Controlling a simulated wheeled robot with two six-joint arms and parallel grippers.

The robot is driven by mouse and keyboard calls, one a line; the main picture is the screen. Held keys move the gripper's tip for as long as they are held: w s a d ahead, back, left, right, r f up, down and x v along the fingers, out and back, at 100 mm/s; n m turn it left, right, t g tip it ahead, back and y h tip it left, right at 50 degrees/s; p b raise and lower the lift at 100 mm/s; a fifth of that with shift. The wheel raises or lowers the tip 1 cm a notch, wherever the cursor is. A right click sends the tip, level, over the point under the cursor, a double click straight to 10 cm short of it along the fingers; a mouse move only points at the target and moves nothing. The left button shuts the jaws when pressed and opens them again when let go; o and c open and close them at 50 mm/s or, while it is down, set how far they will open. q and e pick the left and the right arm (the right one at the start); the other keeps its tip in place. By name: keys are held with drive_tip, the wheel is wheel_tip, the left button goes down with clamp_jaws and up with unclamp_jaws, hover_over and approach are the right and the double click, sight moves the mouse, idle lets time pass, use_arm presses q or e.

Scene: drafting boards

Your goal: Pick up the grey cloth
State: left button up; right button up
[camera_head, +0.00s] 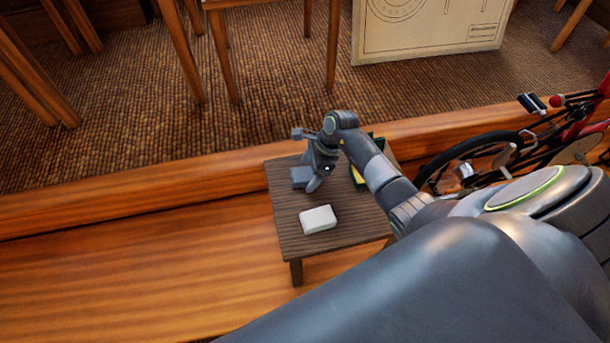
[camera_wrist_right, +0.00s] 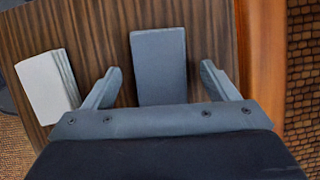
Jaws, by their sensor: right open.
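The grey cloth (camera_head: 299,176) is a folded blue-grey block lying on the small dark wooden table (camera_head: 290,229), partly hidden by my right gripper (camera_head: 315,180) in the head view. In the right wrist view the cloth (camera_wrist_right: 160,52) lies between the two spread fingers of my right gripper (camera_wrist_right: 161,70), with a gap on each side. The gripper is open and holds nothing. It points down over the table; its exact height above the cloth is hard to tell. My left gripper is not in view.
A white folded item (camera_head: 318,219) lies on the table in front of the cloth; the wrist view shows it (camera_wrist_right: 47,86) beside the left finger. A dark green and yellow object (camera_head: 357,176) is partly hidden behind my right arm. A red bicycle (camera_head: 585,132) stands to the right.

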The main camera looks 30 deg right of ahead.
sight(310, 173)
drive_tip(key=shift+c, duration=0.4)
drive_tip(key=c, duration=1)
wheel_tip(310, 173, up, 10)
drive_tip(key=shift+f, duration=0.1)
drive_tip(key=o, duration=0.4)
drive_tip(key=c, duration=0.3)
